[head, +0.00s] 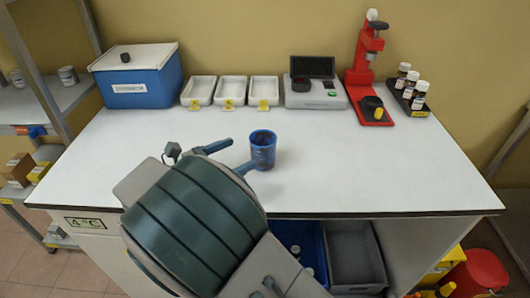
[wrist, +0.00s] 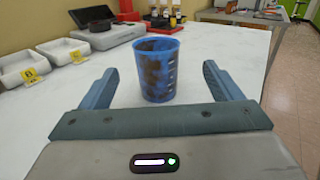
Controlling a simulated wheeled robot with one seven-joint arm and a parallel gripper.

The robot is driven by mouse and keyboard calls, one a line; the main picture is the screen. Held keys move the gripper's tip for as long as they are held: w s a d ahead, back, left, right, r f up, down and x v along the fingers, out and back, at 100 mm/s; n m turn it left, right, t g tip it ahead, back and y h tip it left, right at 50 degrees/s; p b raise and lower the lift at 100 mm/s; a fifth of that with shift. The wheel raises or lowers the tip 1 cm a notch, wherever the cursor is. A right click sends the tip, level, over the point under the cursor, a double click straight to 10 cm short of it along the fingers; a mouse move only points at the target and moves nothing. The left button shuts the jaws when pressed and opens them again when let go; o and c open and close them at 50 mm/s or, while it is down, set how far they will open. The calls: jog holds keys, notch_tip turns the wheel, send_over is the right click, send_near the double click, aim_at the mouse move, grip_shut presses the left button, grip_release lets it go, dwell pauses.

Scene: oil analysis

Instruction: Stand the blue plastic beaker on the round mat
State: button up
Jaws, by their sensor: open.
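The blue plastic beaker (head: 263,150) stands upright on the white bench near the front, with dark stains on its wall. In the wrist view the beaker (wrist: 158,72) shows between the two fingers, with a gap on each side. My gripper (head: 241,154) is open and empty, its fingertips just left of the beaker in the head view; it also shows in the wrist view (wrist: 160,70).
A blue lidded box (head: 143,93), several white trays (head: 231,90), a grey instrument (head: 315,97), the red stand (head: 363,65) and a rack of brown bottles (head: 407,95) line the back. The bench (head: 370,165) is clear to the beaker's right. Bins lie below the front edge.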

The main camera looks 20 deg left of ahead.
aim_at(252, 145)
jog(key=x, duration=0.8)
jog(key=shift+w, duration=0.4)
jog(key=c, duration=1.1)
jog(key=shift+r, duration=0.15)
jog(key=shift+c, duration=0.2)
